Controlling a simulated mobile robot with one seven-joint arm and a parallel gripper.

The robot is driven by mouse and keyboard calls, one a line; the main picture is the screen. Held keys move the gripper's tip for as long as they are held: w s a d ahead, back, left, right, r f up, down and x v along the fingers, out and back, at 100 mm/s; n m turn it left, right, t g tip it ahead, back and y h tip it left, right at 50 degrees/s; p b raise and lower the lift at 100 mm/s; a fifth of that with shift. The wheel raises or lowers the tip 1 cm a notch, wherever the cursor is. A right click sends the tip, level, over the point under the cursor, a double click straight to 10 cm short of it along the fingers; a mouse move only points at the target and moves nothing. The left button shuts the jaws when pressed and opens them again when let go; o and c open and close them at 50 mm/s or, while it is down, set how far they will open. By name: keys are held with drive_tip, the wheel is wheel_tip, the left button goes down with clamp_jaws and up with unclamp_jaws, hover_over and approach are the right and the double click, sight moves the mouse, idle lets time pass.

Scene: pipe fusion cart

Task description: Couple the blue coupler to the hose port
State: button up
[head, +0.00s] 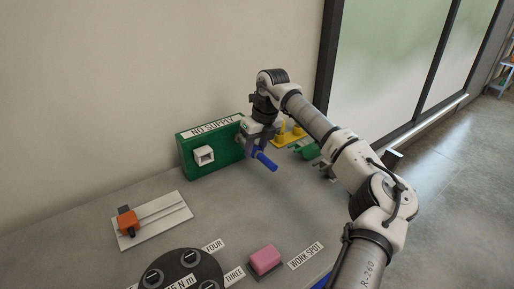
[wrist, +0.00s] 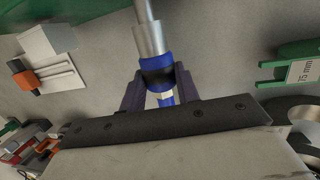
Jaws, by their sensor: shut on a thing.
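The blue coupler (head: 265,160) is in my gripper (head: 256,149), in front of the right end of the green panel (head: 190,163). In the wrist view the blue coupler (wrist: 156,62) sits between the dark fingers of my gripper (wrist: 158,82), which are shut on it. A silvery cylinder (wrist: 149,39) with a thinner rod (wrist: 145,9) continues from its far end and leaves the top of the picture. I cannot tell whether this metal belongs to the coupler or to the hose port. The port is not clearly seen in the head view, where my wrist covers that area.
The green panel carries a "NO SUPPLY" label (head: 215,126) and a white box (head: 204,155). Yellow parts (head: 291,134) and a green part (head: 305,151) stand behind my gripper. An orange block (head: 127,221), a dark disc (head: 180,270) and a pink block (head: 265,259) occupy the front.

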drive_tip(key=shift+w+a+p, duration=0.5)
drive_tip(key=shift+w+a, duration=0.15)
drive_tip(key=shift+w, duration=0.2)
drive_tip(key=o, duration=1.2)
drive_tip(key=b+v, duration=0.2)
drive_tip(key=v, duration=1.2)
drive_tip(key=shift+f, duration=0.15)
